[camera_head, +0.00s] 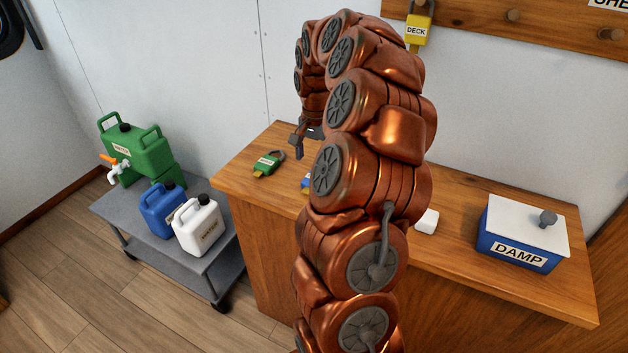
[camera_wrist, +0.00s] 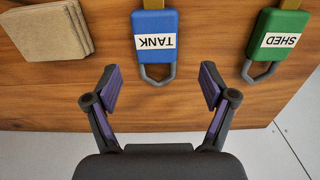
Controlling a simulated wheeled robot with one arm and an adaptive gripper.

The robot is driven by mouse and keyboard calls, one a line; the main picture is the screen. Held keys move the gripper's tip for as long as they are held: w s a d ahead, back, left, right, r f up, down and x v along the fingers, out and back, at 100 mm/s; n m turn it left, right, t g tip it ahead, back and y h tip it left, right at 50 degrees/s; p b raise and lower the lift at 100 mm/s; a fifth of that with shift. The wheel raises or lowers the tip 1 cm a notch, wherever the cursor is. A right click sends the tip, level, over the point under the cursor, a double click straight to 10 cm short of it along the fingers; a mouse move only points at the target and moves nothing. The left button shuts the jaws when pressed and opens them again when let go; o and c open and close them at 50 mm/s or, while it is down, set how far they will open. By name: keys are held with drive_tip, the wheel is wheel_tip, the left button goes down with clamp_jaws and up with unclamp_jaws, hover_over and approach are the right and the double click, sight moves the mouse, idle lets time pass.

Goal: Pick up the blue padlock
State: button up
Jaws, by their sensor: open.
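The blue padlock (camera_wrist: 155,26) lies on the wooden counter in the wrist view, with a white label reading TANK and its grey shackle towards my gripper. In the head view only a small blue part (camera_head: 306,181) shows beside my arm, which hides the rest. My gripper (camera_wrist: 158,86) is open and empty, its two fingers spread on either side of the line of the shackle. The fingertips are short of the padlock's body in the picture. In the head view my gripper (camera_head: 299,146) is partly hidden by my arm.
A green padlock (camera_wrist: 279,30) labelled SHED lies right of the blue one; it also shows in the head view (camera_head: 268,163). A tan stack (camera_wrist: 48,30) lies to the left. A DAMP box (camera_head: 520,232) stands at the counter's right. A yellow DECK padlock (camera_head: 416,30) hangs above.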

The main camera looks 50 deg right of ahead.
drive_tip(key=shift+s+a+f+p, duration=0.2)
drive_tip(key=shift+f+p, duration=0.1)
drive_tip(key=shift+f, duration=0.35)
drive_tip(key=shift+s+a+f+p, duration=0.15)
drive_tip(key=shift+f+p, duration=0.2)
drive_tip(key=shift+f, duration=1.35)
drive_tip(key=c, duration=1.2)
drive_tip(key=shift+r, duration=0.1)
drive_tip(key=shift+c, duration=0.2)
